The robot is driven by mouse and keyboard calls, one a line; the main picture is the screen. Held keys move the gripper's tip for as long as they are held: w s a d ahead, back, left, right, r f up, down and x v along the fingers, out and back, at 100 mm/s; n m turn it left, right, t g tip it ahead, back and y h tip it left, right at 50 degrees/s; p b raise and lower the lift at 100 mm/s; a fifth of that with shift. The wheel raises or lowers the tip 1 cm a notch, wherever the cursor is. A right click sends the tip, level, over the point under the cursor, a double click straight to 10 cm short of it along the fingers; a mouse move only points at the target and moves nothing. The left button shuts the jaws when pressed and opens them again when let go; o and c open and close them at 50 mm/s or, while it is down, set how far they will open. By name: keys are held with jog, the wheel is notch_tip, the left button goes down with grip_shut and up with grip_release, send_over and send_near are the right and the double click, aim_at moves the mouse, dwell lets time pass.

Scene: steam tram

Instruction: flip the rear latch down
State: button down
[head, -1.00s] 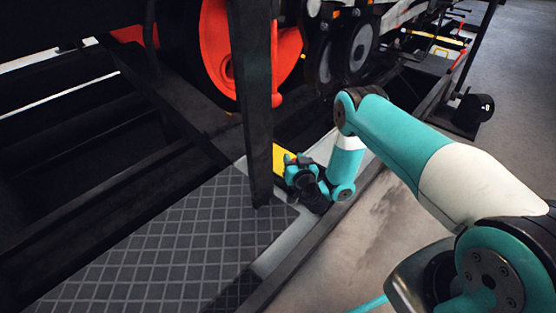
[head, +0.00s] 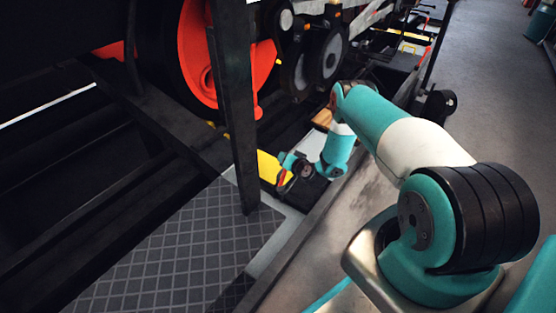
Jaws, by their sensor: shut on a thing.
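My gripper (head: 286,172) is low beside the track, just right of the dark upright post, at the end of my teal and white arm. It is shut on a small red and yellow piece (head: 283,179), which I take to be the rear latch. The fingers cover much of it, and its exact angle is too small to tell. A yellow plate (head: 267,166) shows directly left of the gripper, partly behind the post.
The dark post (head: 235,110) stands close left of the gripper. A chequered dark plate (head: 185,250) lies in front. The tram's red wheel (head: 197,50) and round dark parts (head: 328,55) are behind. Grey floor (head: 490,110) is open to the right.

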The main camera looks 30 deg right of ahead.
jog(key=shift+w+d+f+m+g+y+b, duration=0.3)
jog(key=shift+d+f+m+y+b, duration=0.35)
jog(key=shift+f+b, duration=0.3)
jog(key=shift+w+d+f+m+g+y+b, duration=0.2)
jog(key=shift+d+f+m+g+y+b, duration=0.35)
jog(key=shift+f+b, duration=0.45)
jog(key=shift+w+d+f+m+g+y+b, duration=0.25)
jog(key=shift+d+f+m+y+b, duration=0.45)
jog(key=shift+b, duration=0.4)
jog(key=shift+f, duration=0.1)
jog(key=c, duration=0.7)
grip_release()
jog(key=shift+p+v, duration=5.05)
jog(key=shift+v, duration=3.65)
